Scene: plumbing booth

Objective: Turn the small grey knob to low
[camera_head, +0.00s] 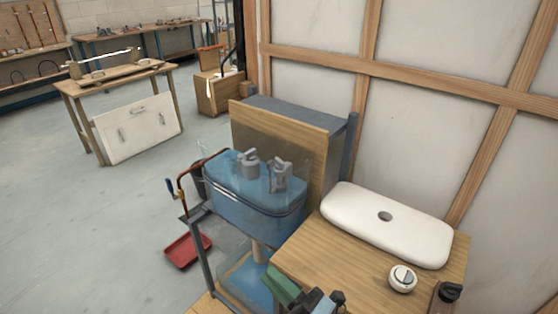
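Two small grey fittings stand in the clear, blue-tinted tank: the left fitting (248,163) and the right fitting (280,176). I cannot tell which part of them is the small grey knob, or its setting. The tank (255,213) stands against a wooden panel. A round white button with grey halves (402,279) lies on the bench at the right. A dark shape at the bottom centre seems to be my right gripper (322,302), cut by the frame edge, well below the fittings and apart from them. Its fingers are unclear. My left gripper is not in view.
A white lid (387,222) with a hole lies on the wooden bench (340,264). A green item (284,287) and a dark-topped item (448,294) are at the front. A red pipe with a blue lever (171,189) stands left of the tank. A red tray (188,249) lies on the floor.

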